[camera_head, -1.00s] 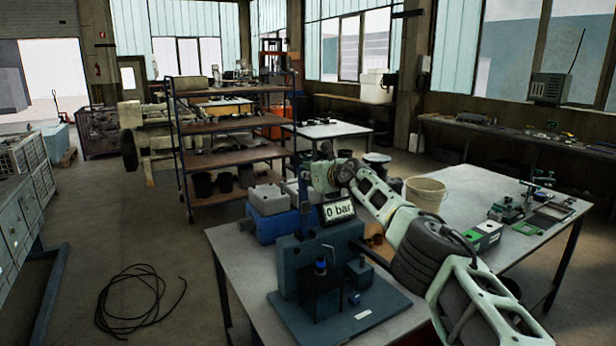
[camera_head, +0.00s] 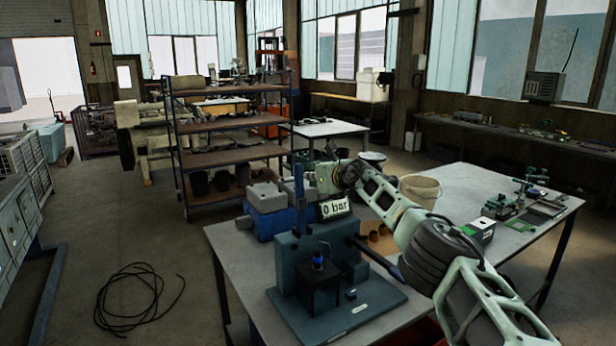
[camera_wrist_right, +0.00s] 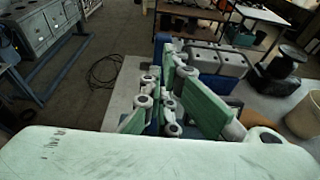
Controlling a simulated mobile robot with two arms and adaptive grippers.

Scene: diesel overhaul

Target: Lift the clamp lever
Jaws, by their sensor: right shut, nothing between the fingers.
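The blue-grey test stand (camera_head: 285,255) stands on its base plate on the near table. A tall blue bar (camera_head: 299,186) rises upright at its back, beside the "0 bar" display (camera_head: 336,208). A dark bar (camera_head: 376,257) slopes down to the right from the stand, partly behind my right arm. I cannot tell for sure which bar is the clamp lever. My right gripper (camera_head: 313,178) is shut and empty, just right of the blue bar's top; contact cannot be told. Its green fingers (camera_wrist_right: 172,65) fill the middle of the wrist view. My left gripper is out of view.
A blue crate (camera_head: 272,222) with grey blocks stands behind the stand. A green-and-white box (camera_head: 478,231) lies on the right table. A black cable (camera_head: 140,290) lies on the floor.

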